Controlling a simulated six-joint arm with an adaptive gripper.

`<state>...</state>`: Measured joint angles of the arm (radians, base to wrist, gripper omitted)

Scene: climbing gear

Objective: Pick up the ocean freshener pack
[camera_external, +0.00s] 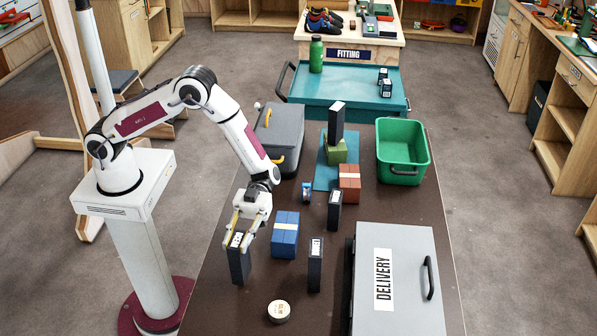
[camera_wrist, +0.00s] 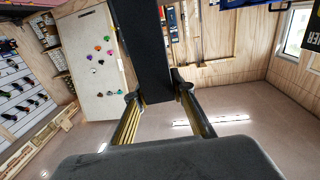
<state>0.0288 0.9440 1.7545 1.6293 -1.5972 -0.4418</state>
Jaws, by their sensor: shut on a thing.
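My gripper (camera_external: 237,238) is shut on a tall dark box (camera_external: 239,265) with a white-marked top, at the left front of the brown table. In the wrist view the dark box (camera_wrist: 151,55) stands between my two fingers (camera_wrist: 160,105). I cannot tell whether its base touches the table. Similar dark boxes stand at the front (camera_external: 315,268), near the middle (camera_external: 334,212) and on a green block (camera_external: 336,122). Their print is too small to read, so I cannot tell which is the ocean freshener pack.
A blue box (camera_external: 285,236) stands close right of my gripper. A round tin (camera_external: 278,311) lies in front. A grey case marked DELIVERY (camera_external: 420,270) fills the right front. A green bin (camera_external: 403,150), a reddish box (camera_external: 349,183) and a dark grey case (camera_external: 278,137) are farther back.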

